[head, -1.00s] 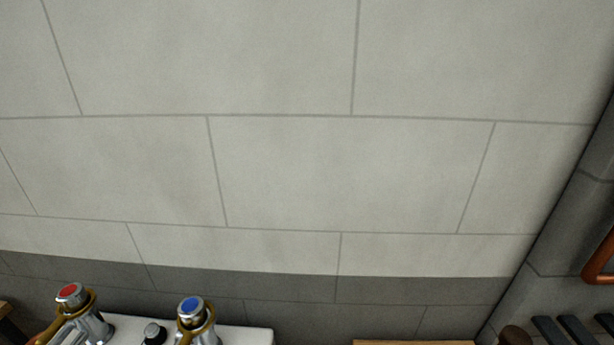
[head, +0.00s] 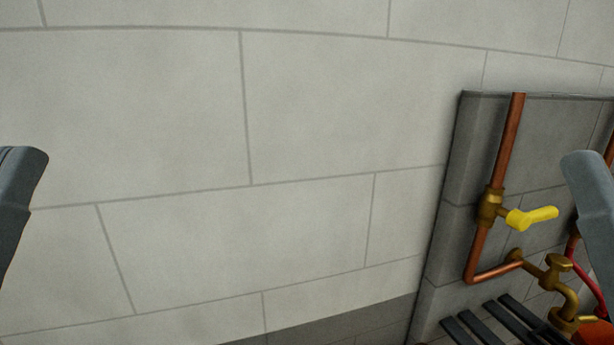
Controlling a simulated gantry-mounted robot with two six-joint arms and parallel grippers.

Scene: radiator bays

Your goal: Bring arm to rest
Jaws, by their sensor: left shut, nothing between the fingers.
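My left gripper (head: 20,205) shows as a grey, rounded piece at the left edge, cut off by the picture's border. It is shut and empty, and touches nothing that I can see. Another grey piece (head: 588,210) of mine rises at the right edge in front of the pipe panel. No fingers of my right gripper can be made out there.
A pale block wall (head: 200,110) fills most of the view. On the right, a grey panel (head: 465,215) carries a copper pipe (head: 508,150) with a yellow valve lever (head: 532,217) and brass fittings (head: 558,275). Dark slats (head: 480,328) lie below.

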